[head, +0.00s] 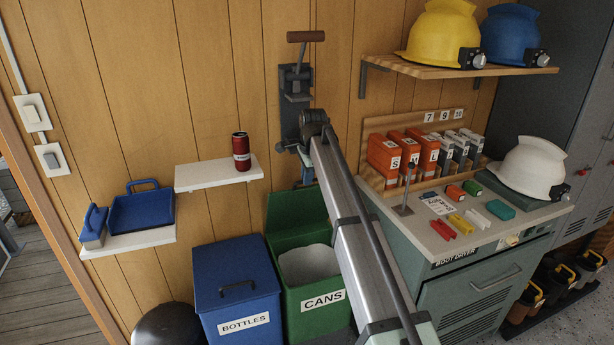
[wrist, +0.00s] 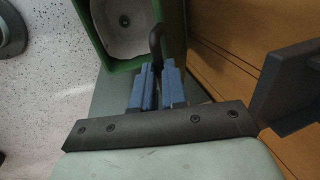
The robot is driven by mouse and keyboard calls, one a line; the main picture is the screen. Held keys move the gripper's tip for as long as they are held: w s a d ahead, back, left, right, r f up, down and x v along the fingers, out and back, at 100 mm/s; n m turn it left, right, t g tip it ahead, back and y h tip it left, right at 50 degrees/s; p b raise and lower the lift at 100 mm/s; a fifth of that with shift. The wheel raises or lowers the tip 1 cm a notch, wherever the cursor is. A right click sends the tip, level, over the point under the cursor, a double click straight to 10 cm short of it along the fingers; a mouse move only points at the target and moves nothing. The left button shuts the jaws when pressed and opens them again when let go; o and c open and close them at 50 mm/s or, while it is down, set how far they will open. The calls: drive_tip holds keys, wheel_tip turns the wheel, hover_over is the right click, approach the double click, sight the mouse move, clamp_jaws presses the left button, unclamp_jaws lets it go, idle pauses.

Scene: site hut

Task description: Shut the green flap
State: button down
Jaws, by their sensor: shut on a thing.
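The green flap (head: 292,210) is the lid of the green bin labelled CANS (head: 318,305). In the head view it stands raised at the bin's back, near the wall, so the bin is open and its pale liner shows. In the wrist view the flap (wrist: 172,28) is beside the open bin (wrist: 98,45). My gripper (wrist: 158,72) has its blue fingers shut on the flap's dark handle (wrist: 155,42).
A blue BOTTLES bin (head: 237,300) stands left of the green one. The boot dryer cabinet (head: 480,290) stands close on the right. A can crusher (head: 296,90) is on the wall above, and a shelf (head: 215,175) holds a red can (head: 241,148).

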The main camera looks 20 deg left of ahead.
drive_tip(key=shift+d, duration=0.1)
drive_tip(key=s+d+f+t+y, duration=0.1)
drive_tip(key=s+d+f, duration=0.3)
drive_tip(key=f, duration=0.4)
drive_tip(key=s+d+f+t+y, duration=0.1)
drive_tip(key=s+d+f, duration=0.4)
drive_tip(key=f, duration=0.3)
drive_tip(key=s+d+f+t+y, duration=0.2)
drive_tip(key=s+d+f, duration=0.2)
drive_tip(key=f, duration=0.4)
drive_tip(key=shift+s+d, duration=0.4)
drive_tip(key=shift+s, duration=0.1)
drive_tip(key=c, duration=1.7)
unclamp_jaws()
drive_tip(key=shift+w+a+r, duration=0.1)
drive_tip(key=shift+r, duration=0.1)
drive_tip(key=shift+c, duration=0.2)
drive_tip(key=o, duration=0.6)
drive_tip(key=shift+r, duration=0.1)
drive_tip(key=v, duration=1.2)
drive_tip(key=shift+c, duration=0.2)
